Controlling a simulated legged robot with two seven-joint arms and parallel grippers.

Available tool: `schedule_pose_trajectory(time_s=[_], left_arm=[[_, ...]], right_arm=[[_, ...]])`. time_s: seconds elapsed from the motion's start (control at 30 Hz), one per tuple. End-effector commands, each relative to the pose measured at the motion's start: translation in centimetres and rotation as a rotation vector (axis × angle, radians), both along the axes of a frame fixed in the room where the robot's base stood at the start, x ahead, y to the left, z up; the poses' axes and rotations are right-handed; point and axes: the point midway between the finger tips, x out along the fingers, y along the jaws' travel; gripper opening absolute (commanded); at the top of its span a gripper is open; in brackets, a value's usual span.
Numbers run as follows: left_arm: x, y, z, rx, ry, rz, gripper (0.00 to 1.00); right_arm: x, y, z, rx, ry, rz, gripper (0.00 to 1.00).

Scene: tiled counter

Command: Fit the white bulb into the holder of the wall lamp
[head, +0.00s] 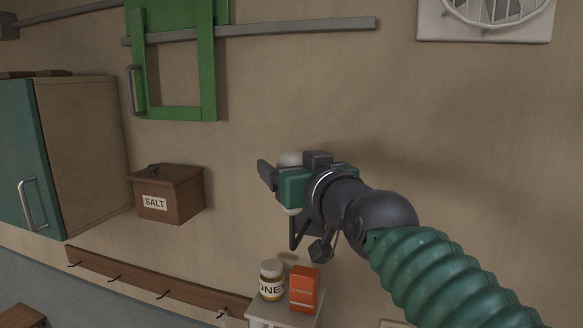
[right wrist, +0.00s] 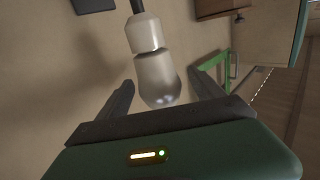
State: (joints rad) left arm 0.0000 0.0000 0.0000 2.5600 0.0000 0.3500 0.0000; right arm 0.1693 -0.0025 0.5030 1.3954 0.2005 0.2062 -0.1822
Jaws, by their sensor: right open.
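The white bulb (right wrist: 157,80) is between the spread fingers of my right gripper (right wrist: 163,94) in the right wrist view. Its neck end meets the white holder (right wrist: 143,33) of the wall lamp, with a thin dark line between them; how deep it sits I cannot tell. The fingers stand apart from the bulb on both sides. In the head view my right gripper (head: 291,180) is in front of the lamp. The pale top of the bulb (head: 290,158) shows above it, a bit of the holder (head: 292,211) below, above a dark bracket. My left gripper is out of view.
A wooden salt box (head: 168,194) and a teal cabinet (head: 65,155) are on the wall at left. A green frame (head: 208,75) hangs on a rail above. A honey jar (head: 271,280) and an orange box (head: 304,289) stand on a small shelf below the gripper.

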Motion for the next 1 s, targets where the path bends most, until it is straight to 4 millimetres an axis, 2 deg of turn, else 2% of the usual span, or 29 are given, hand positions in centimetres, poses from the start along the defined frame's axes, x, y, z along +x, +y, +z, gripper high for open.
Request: schedule_pose_trajectory(time_s=[0.13, 0.27, 0.4, 0.67, 0.7, 0.8, 1.0], left_arm=[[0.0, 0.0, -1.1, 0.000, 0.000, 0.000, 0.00], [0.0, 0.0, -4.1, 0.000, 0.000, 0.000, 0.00], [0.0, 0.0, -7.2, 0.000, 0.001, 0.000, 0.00], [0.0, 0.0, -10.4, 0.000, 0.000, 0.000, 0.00], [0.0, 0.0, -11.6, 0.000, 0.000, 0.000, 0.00], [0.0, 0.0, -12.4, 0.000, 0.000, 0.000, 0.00], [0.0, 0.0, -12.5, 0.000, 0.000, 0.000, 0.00]], right_arm=[[-0.7, -0.3, -0.3, -0.001, -0.003, -0.002, 0.77], [-2.8, -1.1, -1.0, 0.000, -0.005, -0.003, 0.77], [-6.8, -2.5, -0.8, -0.001, -0.007, -0.001, 0.77], [-13.5, -5.2, -0.3, 0.001, -0.004, 0.002, 0.77], [-13.9, -5.4, -0.6, 0.000, -0.004, 0.003, 0.77], [-14.9, -5.8, -0.2, 0.000, -0.002, 0.003, 0.77], [-15.5, -6.1, 0.3, -0.001, 0.002, 0.000, 0.77]])
